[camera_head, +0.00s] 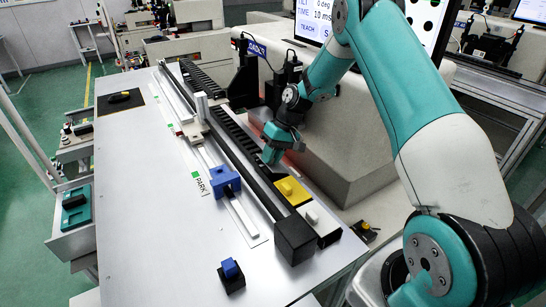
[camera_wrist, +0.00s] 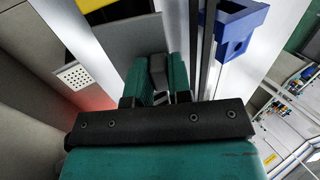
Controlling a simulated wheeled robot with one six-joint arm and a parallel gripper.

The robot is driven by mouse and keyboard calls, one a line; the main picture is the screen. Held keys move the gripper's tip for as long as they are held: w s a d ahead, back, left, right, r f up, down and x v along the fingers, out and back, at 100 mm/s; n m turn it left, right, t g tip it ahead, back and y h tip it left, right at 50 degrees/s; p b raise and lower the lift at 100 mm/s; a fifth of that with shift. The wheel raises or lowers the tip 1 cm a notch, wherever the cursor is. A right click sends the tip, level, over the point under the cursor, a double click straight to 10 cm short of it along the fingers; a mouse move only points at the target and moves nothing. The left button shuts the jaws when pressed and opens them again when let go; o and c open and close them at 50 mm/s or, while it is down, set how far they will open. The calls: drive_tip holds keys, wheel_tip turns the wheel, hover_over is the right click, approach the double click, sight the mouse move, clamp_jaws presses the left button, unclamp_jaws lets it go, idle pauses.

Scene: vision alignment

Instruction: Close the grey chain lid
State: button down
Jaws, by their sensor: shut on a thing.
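My gripper (camera_head: 268,157) reaches down beside the black toothed chain channel (camera_head: 235,135), behind the yellow block. In the wrist view, its teal fingers (camera_wrist: 157,85) are closed around a small dark grey piece (camera_wrist: 157,68). This piece stands at the edge of a flat grey plate (camera_wrist: 125,40), which looks like the grey chain lid. I cannot tell how far the lid is open. In the head view my gripper mostly hides the lid.
A yellow block (camera_head: 291,191) and a black end block (camera_head: 295,240) stand at the near end of the channel. A blue bracket (camera_head: 225,181) sits on the rail to the left; it also shows in the wrist view (camera_wrist: 238,25). A beige housing (camera_head: 350,140) stands close on the right.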

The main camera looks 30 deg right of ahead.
drive_tip(key=h+b, duration=0.1)
drive_tip(key=a+f+h+b, duration=0.1)
drive_tip(key=h, duration=0.1)
drive_tip(key=shift+a+f, duration=0.1)
drive_tip(key=shift+a, duration=0.05)
drive_tip(key=shift+a+f+h+b, duration=0.15)
drive_tip(key=shift+f+h+b, duration=0.05)
drive_tip(key=shift+h+b, duration=0.35)
drive_tip(key=shift+a+f+h+b, duration=0.2)
drive_tip(key=shift+h+b, duration=0.2)
drive_tip(key=shift+h, duration=0.25)
drive_tip(key=shift+d, duration=0.1)
drive_tip(key=c, duration=1)
unclamp_jaws()
drive_tip(key=shift+c, duration=0.2)
drive_tip(key=shift+r, duration=0.15)
wheel_tip(320, 180, up, 17)
drive_tip(key=b, duration=0.3)
drive_tip(key=shift+r, duration=0.1)
